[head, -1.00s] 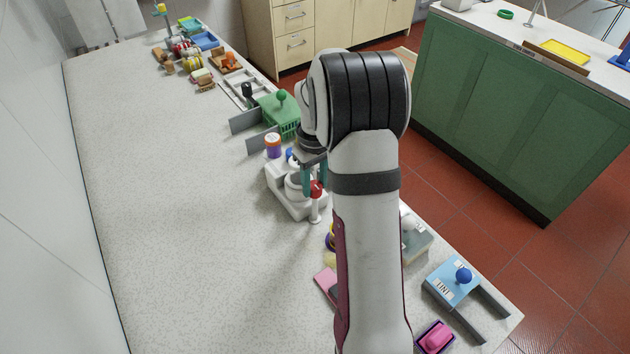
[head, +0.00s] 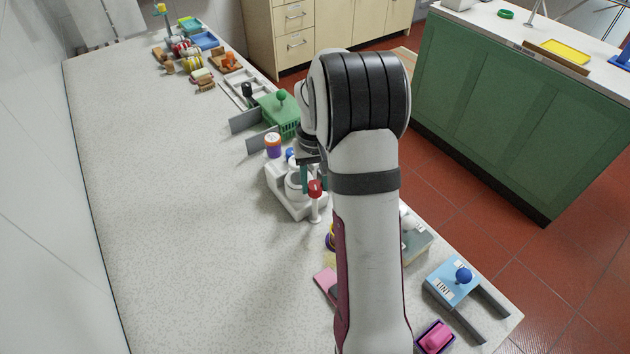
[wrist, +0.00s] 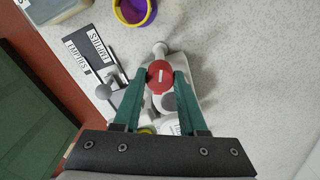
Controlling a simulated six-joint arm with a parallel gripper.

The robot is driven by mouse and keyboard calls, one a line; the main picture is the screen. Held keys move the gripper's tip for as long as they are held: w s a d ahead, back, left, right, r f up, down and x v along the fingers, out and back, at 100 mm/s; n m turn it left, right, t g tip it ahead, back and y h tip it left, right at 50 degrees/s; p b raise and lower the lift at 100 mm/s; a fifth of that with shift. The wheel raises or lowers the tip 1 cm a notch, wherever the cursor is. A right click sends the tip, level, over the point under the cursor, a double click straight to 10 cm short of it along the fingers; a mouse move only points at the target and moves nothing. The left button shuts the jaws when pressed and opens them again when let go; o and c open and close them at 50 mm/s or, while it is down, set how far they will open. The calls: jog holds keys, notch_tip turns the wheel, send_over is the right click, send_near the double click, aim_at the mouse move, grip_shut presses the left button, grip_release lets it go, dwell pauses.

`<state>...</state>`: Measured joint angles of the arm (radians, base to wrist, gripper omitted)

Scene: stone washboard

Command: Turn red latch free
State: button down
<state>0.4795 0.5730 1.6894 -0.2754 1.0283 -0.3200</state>
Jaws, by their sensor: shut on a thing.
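The red latch (head: 315,188) is a round red knob on a white post at the near right corner of a white fixture (head: 284,195). In the wrist view its red disc (wrist: 160,70) carries a short white mark, roughly upright in the picture. My gripper (wrist: 160,78) has its two teal fingers on either side of the disc and is shut on it. In the head view, my gripper's fingers (head: 312,181) come down at the latch, partly hidden by my arm.
A purple and orange jar (head: 272,145) stands just behind the fixture. In the wrist view, a yellow and purple ring-shaped container (wrist: 134,10) and a labelled board (wrist: 88,52) lie close by. The counter to the left is clear.

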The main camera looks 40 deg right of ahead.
aim_at(315, 185)
jog(key=m, duration=1.2)
jog(key=shift+m, duration=0.4)
dwell(0.4)
jog(key=shift+c, duration=2.2)
grip_release()
jog(key=shift+r, duration=0.1)
notch_tip(315, 185, up, 16)
